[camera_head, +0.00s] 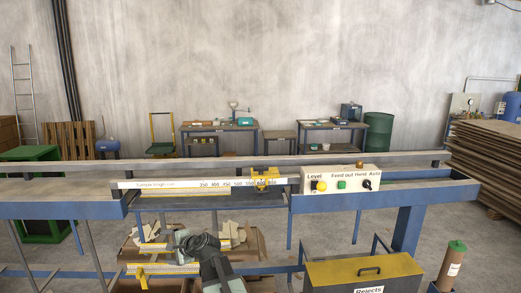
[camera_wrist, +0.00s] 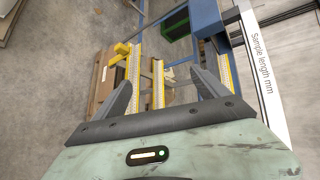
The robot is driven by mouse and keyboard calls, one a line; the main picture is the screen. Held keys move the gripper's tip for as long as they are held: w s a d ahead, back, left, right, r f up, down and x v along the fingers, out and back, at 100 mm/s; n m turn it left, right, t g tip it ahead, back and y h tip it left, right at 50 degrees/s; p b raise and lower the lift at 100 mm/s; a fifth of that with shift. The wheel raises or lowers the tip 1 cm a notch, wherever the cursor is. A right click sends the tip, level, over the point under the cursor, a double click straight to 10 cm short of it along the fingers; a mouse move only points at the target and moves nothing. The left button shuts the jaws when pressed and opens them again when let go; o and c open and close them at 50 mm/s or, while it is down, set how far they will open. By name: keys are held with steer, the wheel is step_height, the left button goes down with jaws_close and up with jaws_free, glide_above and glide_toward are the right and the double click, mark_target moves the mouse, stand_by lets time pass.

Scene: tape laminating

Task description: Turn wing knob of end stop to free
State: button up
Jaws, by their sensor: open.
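The end stop (camera_head: 264,176) is the yellow block on the sample-length scale (camera_head: 190,184), near the high end of its numbers in the head view. Its wing knob is too small to make out. The end stop does not show in the wrist view. My gripper (camera_wrist: 163,88) is open and empty, with its two dark fingers spread apart. In the head view my arm is low in front of the bench, left of and below the end stop. The scale, reading "Sample length mm", also runs along the right side of the wrist view (camera_wrist: 264,75).
A control panel (camera_head: 341,180) with a yellow button, a green button and a dark selector is right of the end stop. A yellow-topped Rejects box (camera_head: 365,270) stands at front right. Yellow-edged rails (camera_wrist: 158,85) lie beneath my gripper, with a cardboard box (camera_head: 258,262) below.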

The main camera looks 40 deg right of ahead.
steer(key=d+r+m+t+h+p, duration=0.25)
steer(key=d+r+m, duration=0.45)
steer(key=d+r, duration=0.4)
steer(key=m+g+h+p, duration=0.2)
steer(key=m+h+p, duration=0.3)
steer(key=m+h, duration=1)
glide_toward(261, 168)
steer(key=d+m+y, duration=0.1)
steer(key=d+r+m+y, duration=0.2)
steer(key=shift+w+t, duration=0.25)
steer(key=shift+w, duration=0.15)
steer(key=shift+y, duration=0.25)
steer(key=x, duration=0.8)
steer(key=shift+w+a, duration=0.1)
